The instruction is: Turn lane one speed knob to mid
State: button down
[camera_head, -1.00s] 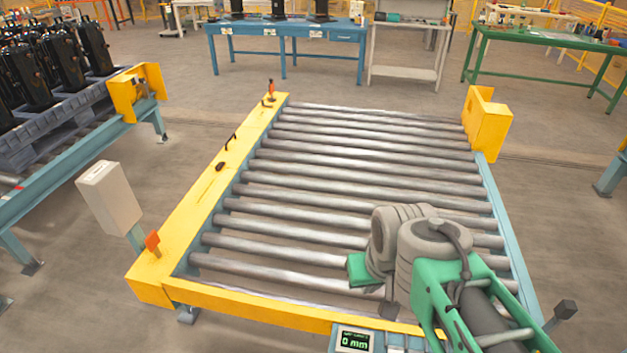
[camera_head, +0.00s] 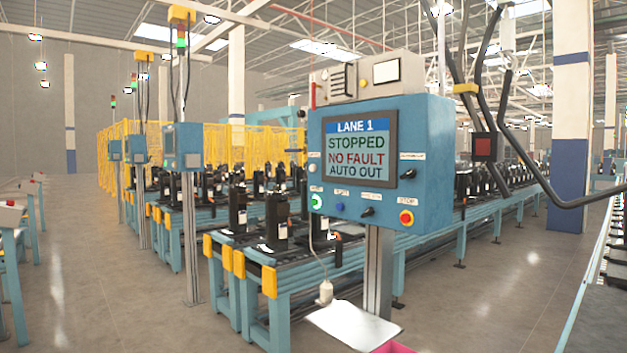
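The lane one control panel (camera_head: 425,150) is a blue box on a grey post in the middle of the view. Its screen (camera_head: 358,150) reads LANE 1, STOPPED, NO FAULT, AUTO OUT. A black knob (camera_head: 367,212) sits on the lower front, left of the red stop button (camera_head: 406,217). Another black knob (camera_head: 409,174) sits right of the screen. The labels are too small to read surely, so I cannot tell which knob sets speed or its exact setting. My gripper is not in view.
A green button (camera_head: 317,202) and a blue button (camera_head: 340,206) sit left of the lower knob. A small pale shelf (camera_head: 352,325) is below the panel. Behind it runs a conveyor with black compressors (camera_head: 276,218). The floor at right is clear.

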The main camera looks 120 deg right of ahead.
aim_at(410, 174)
jog(key=z, duration=3.7)
jog(key=i, duration=2.4)
jog(key=z, duration=1.5)
